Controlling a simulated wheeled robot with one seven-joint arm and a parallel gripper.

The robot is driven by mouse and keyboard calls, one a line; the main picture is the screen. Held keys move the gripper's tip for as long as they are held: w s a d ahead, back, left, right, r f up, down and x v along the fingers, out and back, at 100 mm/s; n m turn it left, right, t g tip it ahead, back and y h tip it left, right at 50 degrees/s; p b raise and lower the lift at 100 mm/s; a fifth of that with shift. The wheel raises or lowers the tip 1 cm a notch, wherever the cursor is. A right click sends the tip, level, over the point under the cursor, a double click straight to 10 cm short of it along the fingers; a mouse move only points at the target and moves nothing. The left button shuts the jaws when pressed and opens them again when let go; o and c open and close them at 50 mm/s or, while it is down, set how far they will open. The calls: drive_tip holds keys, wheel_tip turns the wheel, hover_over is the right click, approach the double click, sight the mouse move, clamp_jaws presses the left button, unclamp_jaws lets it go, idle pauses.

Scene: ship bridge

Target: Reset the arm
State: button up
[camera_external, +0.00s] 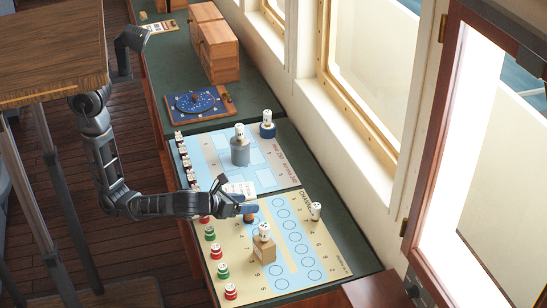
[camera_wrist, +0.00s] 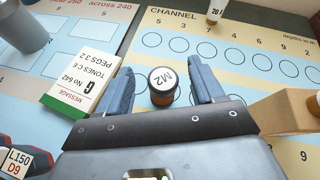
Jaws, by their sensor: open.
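My gripper (camera_external: 249,210) is low over the yellow board (camera_external: 327,240) at the end of my arm, which reaches in from the left. In the wrist view my gripper (camera_wrist: 161,82) has its two blue fingers spread apart. A dark round piece with a white top marked M2 (camera_wrist: 162,86) stands between the fingers, with gaps visible on both sides. In the external view this piece (camera_external: 249,218) shows as a small brown body under the fingertips. Whether the fingers reach below its top is hard to tell.
A message card (camera_wrist: 82,80) lies left of the fingers. A wooden block with a white-topped piece (camera_external: 263,250) stands in front of my gripper. A grey cylinder (camera_external: 240,152) stands on the blue board (camera_external: 213,150). Red and green pieces (camera_external: 223,270) line the yellow board's left edge. Windows border the right.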

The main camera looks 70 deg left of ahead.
drive_tip(key=w+a+n+h, duration=0.1)
drive_tip(key=w+a+r+n+h, duration=0.1)
drive_tip(key=w+n, duration=0.1)
drive_tip(key=w+a+r+n, duration=0.1)
drive_tip(key=w, duration=0.1)
drive_tip(key=shift+a+n+h, duration=0.3)
drive_tip(key=shift+n+h, duration=0.1)
drive_tip(key=s+d+n+h, duration=0.1)
drive_tip(key=s+d+h, duration=0.1)
drive_tip(key=s, duration=0.3)
drive_tip(key=s+d+n+t+h, duration=0.1)
drive_tip(key=s+d+h, duration=0.2)
drive_tip(key=s+d, duration=0.2)
drive_tip(key=s+d+n+h+p, duration=0.1)
drive_tip(key=s+d+h, duration=0.2)
drive_tip(key=s, duration=0.4)
drive_tip(key=shift+d+f, duration=0.15)
drive_tip(key=shift+d, duration=0.35)
drive_tip(key=s+a+f+n+b, duration=0.2)
drive_tip(key=s+a+n, duration=0.6)
drive_tip(key=a+n, duration=0.35)
drive_tip(key=s+a+r+n+y+p, duration=0.2)
drive_tip(key=s+a+n+y, duration=0.1)
drive_tip(key=a, duration=0.6)
drive_tip(key=s+a+r+n+t+y+p, duration=0.1)
drive_tip(key=s+a+r+n+y+p, duration=0.2)
drive_tip(key=a+n, duration=0.5)
drive_tip(key=shift+s+a+r+y+p, duration=0.25)
drive_tip(key=shift+s+a+y+p, duration=0.1)
drive_tip(key=shift+s+y, duration=0.5)
